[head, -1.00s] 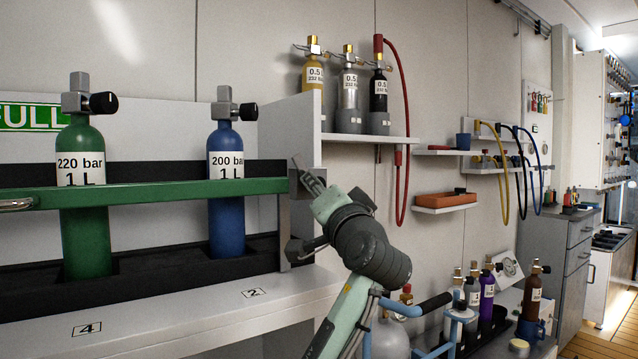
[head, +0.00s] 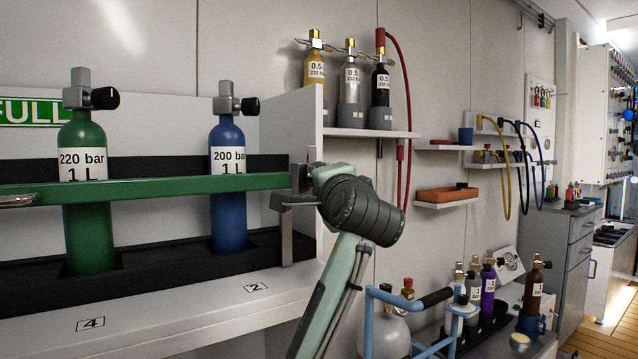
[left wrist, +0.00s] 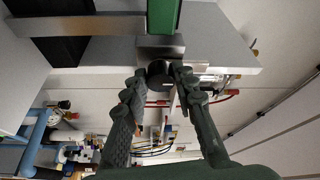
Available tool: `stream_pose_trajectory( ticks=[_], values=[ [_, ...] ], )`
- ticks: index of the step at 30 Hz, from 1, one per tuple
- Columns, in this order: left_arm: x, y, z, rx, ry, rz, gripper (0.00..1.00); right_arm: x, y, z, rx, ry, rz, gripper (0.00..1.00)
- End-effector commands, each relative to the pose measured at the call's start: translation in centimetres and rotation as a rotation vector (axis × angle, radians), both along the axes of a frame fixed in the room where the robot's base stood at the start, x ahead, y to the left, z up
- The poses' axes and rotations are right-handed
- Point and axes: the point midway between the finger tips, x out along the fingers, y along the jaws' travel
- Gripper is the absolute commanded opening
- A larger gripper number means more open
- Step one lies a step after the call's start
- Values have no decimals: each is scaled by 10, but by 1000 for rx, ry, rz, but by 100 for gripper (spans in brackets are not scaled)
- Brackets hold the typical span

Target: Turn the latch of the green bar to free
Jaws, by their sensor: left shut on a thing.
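The green bar (head: 160,188) runs level across the front of the green cylinder (head: 88,205) and the blue cylinder (head: 228,190). Its right end meets a grey metal latch (head: 299,180) at the rack's right post. My left gripper (head: 316,174) is at this latch, mostly hidden behind its own wrist. In the left wrist view, the bar (left wrist: 163,15) ends at the latch block (left wrist: 160,42), and my left fingers (left wrist: 162,76) are closed around the latch's dark round knob and flat piece. The latch's exact turn angle is hard to tell. My right gripper is not in view.
The rack's grey side panel (head: 312,115) stands close behind the latch. A shelf (head: 375,132) with three small cylinders and a red hose is to the right. A blue-framed cart (head: 375,325) stands below right of my arm.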

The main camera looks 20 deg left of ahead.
Motion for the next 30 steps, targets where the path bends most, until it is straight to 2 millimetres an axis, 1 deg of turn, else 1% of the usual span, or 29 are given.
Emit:
stream_pose_trajectory(
  ticks=[10,11,15,16,25,28,30],
  values=[
    [0,0,-2,0,7,0,0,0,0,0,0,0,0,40],
    [0,0,-2,0,7,0,29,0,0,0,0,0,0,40],
    [0,0,-2,0,5,0,46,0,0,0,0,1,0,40],
    [0,0,-1,0,4,-1,48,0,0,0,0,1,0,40],
    [-1,-1,-1,0,2,0,48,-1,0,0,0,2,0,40],
    [-8,-6,-1,-1,0,-3,48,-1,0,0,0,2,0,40],
    [-18,-12,-2,-1,1,-3,48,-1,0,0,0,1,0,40]
  ],
)
